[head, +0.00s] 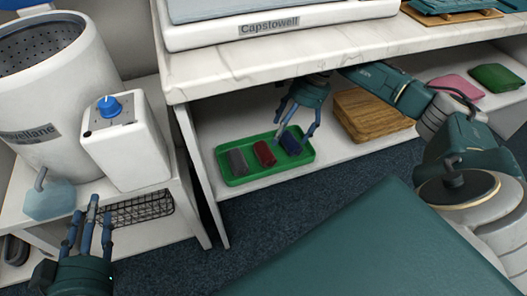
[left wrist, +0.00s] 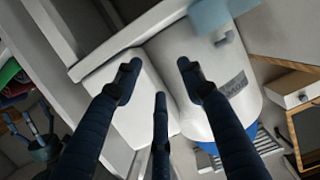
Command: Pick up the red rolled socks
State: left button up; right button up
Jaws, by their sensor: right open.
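The red rolled socks (head: 265,153) lie in a green tray (head: 237,181) on the lower shelf, between a grey roll (head: 238,161) and a dark blue roll (head: 291,144). My right gripper (head: 295,125) is open above the right part of the tray, near the blue roll, with its fingers pointing down. It appears apart from the red socks. My left gripper (head: 90,212) is open and empty at the lower left, away from the tray. In the left wrist view its fingers (left wrist: 158,85) are spread, with nothing between them.
A marble-topped counter (head: 330,65) overhangs the shelf. A wooden board stack (head: 370,115) lies right of the tray. Pink (head: 456,87) and green (head: 497,77) folded cloths lie further right. A white box with a blue knob (head: 125,140) and a large white drum (head: 60,90) stand left.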

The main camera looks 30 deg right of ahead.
aim_at(265, 148)
pick_arm(q)
jog(key=s+a+f+g+y+p, duration=0.1)
jog(key=s+a+f+g, duration=0.1)
jog(key=s+f+g, duration=0.45)
pick_arm(e)
jog(key=a, duration=0.5)
jog(key=shift+w, duration=0.4)
jog(key=b+x, duration=0.1)
jog(key=x, duration=0.2)
jog(key=shift+b+x, duration=0.6)
jog(key=shift+x, duration=0.35)
pick_arm(q)
jog(key=w+d+r+t+h, duration=0.1)
jog(key=w+d+r+t, duration=0.2)
jog(key=w+r+t, duration=0.4)
notch_tip(265, 148, up, 4)
jog(key=shift+w+r+t+h, duration=0.3)
jog(key=shift+t+h, duration=0.1)
jog(key=shift+t, duration=0.55)
pick_arm(e)
jog(key=c, duration=1.3)
